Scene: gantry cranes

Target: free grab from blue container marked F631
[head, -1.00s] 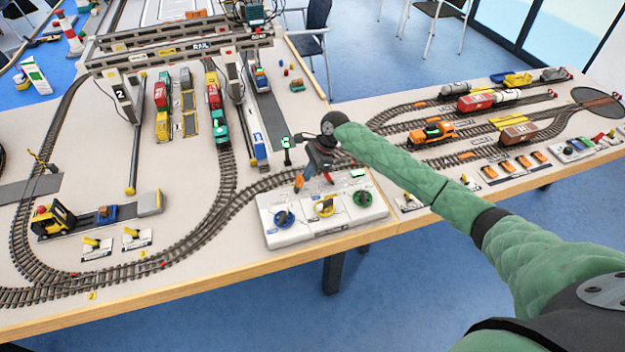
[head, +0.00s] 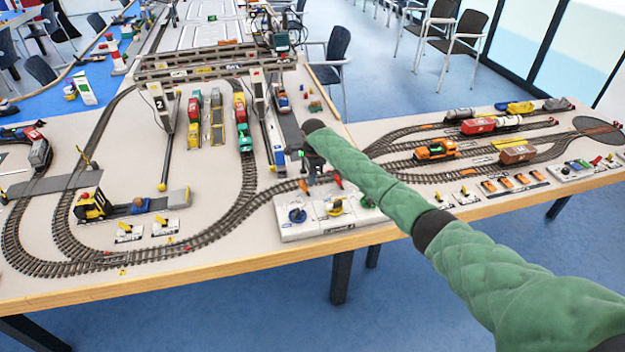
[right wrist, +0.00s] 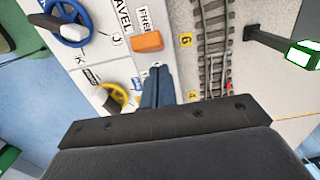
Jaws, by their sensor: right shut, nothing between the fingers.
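The white control box (head: 325,229) stands at the table's front edge with a blue wheel (head: 297,215), a yellow wheel (head: 334,207) and a green wheel partly behind my arm. In the right wrist view an orange block (right wrist: 147,42) sits beside the word FREE. My right gripper (right wrist: 157,72) is shut and empty, just beside that block; I cannot tell if they touch. In the head view my right gripper (head: 318,178) is over the box's back edge. The gantry crane (head: 215,66) spans the tracks behind. The marking F631 is not legible anywhere, and the grab cannot be made out. My left gripper is out of view.
Toy trains (head: 240,125) and tracks fill the table around the box. A yellow forklift-like vehicle (head: 92,206) stands at the left. A signal post with a green light (right wrist: 300,54) is near my gripper. An orange locomotive (head: 436,150) stands on the right tracks.

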